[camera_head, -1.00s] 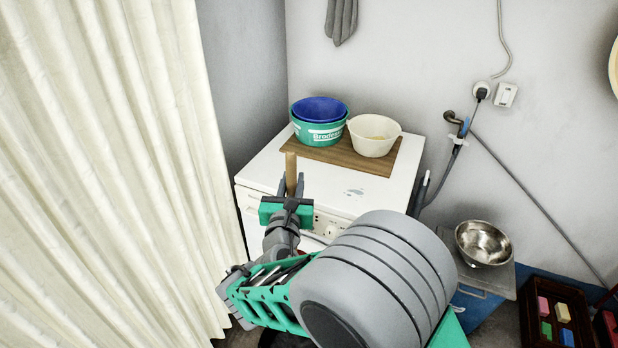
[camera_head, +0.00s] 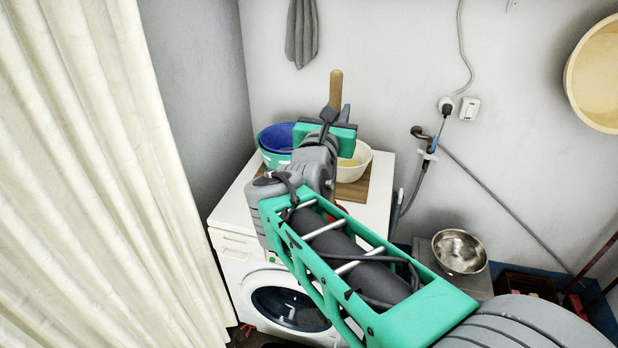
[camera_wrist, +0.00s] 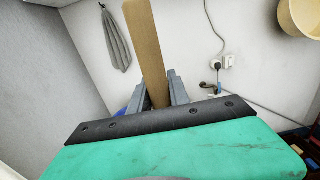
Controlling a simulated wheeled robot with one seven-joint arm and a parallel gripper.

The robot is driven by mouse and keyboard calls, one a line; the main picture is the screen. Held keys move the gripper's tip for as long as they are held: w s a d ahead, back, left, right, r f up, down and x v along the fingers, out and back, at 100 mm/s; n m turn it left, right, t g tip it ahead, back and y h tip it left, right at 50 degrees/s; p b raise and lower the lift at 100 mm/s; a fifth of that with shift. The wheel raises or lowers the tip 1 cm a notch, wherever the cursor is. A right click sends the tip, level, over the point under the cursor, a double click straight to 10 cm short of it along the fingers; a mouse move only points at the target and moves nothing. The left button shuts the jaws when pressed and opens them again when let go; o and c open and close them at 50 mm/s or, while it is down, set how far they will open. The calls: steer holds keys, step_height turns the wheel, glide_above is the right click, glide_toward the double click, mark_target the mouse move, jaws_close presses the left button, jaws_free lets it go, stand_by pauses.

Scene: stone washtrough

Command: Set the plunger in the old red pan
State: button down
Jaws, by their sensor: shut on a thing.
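My gripper (camera_head: 334,115) is shut on a wooden handle, which I take to be the plunger (camera_head: 336,85). The handle stands nearly upright and sticks up above the fingers. In the wrist view the plunger (camera_wrist: 148,45) rises between the two fingers of my gripper (camera_wrist: 158,92), leaning slightly left. Its lower end is hidden behind my gripper and arm. My gripper is in front of the washing machine top and its bowls in the head view. I cannot make out the old red pan; a small patch of red shows beside my arm, too little to identify.
A white washing machine (camera_head: 232,214) carries a wooden board (camera_head: 381,183), a blue bowl (camera_head: 275,136) in a green one (camera_head: 274,160), and a cream bowl (camera_head: 356,165). A steel bowl (camera_head: 460,251) stands right. A curtain (camera_head: 90,180) hangs left.

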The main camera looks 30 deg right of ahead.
steer(key=w+d+f+p, duration=0.2)
steer(key=w+d+f, duration=0.4)
steer(key=w+f, duration=0.5)
steer(key=shift+d+f, duration=0.4)
steer(key=shift+f, duration=0.35)
steer(key=shift+w+f, duration=0.1)
steer(key=shift+f, duration=0.1)
steer(key=c, duration=1.2)
jaws_free()
steer(key=shift+c, duration=0.2)
